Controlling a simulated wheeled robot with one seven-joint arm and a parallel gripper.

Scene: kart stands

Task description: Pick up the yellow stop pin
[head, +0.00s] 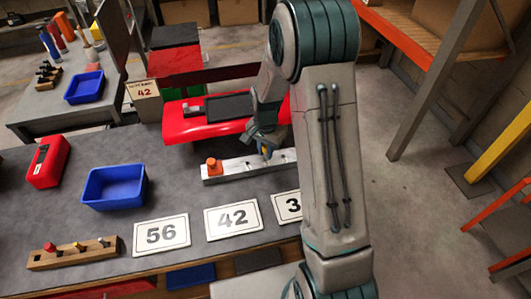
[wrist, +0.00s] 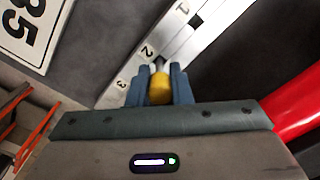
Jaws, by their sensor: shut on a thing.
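My gripper (wrist: 159,84) is shut on the yellow stop pin (wrist: 160,90), with a blue-grey finger on each side of its rounded yellow head. A pale stem shows past the fingertips. In the head view my gripper (head: 265,147) is at the right part of a light metal bar (head: 240,169), and a bit of the yellow pin (head: 267,153) shows there. The bar also shows in the wrist view (wrist: 175,45) with the marks 1, 2 and 3. The pin is close to the 2 and 3 marks; whether its stem is in a hole I cannot tell.
An orange-red knob (head: 212,166) is on the bar's left end. A wooden rack (head: 45,261) with several knobbed pins, a blue bin (head: 114,201), a red box (head: 47,162) and number cards (head: 161,234) lie on the grey table. A red kart part (head: 190,128) is behind the bar.

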